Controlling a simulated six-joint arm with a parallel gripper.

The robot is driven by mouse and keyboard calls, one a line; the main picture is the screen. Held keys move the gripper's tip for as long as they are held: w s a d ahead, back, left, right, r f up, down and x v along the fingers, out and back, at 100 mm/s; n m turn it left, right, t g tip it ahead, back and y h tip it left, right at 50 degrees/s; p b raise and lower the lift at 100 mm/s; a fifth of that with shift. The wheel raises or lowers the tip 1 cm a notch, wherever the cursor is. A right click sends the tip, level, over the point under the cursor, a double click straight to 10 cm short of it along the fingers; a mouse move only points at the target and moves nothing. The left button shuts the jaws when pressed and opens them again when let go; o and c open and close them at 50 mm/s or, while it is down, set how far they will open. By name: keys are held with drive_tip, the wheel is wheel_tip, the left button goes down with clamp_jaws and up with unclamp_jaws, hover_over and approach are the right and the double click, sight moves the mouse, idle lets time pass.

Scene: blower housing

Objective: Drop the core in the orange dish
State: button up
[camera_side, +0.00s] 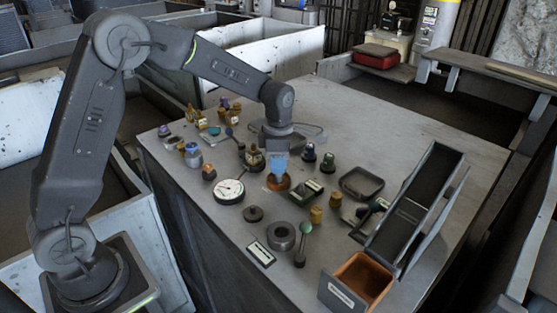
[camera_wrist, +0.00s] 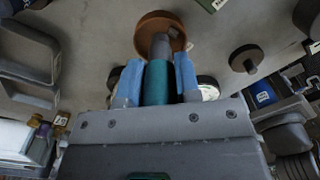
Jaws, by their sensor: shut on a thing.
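My gripper (camera_side: 280,167) has blue fingers and points down just above the orange dish (camera_side: 278,183), in the middle of the table. In the wrist view my gripper (camera_wrist: 158,76) is shut on the core (camera_wrist: 158,82), a teal cylinder with a narrower grey end. The grey end points toward the orange dish (camera_wrist: 152,20) and overlaps its inside in the picture. I cannot tell whether it touches the dish floor. In the side view the core is hidden by the fingers. The dish is round and shallow.
A dial gauge (camera_side: 229,190) stands left of the dish and a green-labelled box (camera_side: 307,190) right of it. A grey ring (camera_side: 281,236), a dark tray (camera_side: 362,183) and a chute with an orange-brown bin (camera_side: 362,276) are nearby. The table's far right is clear.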

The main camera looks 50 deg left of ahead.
idle(0.4)
drive_tip(key=shift+r, duration=3.95)
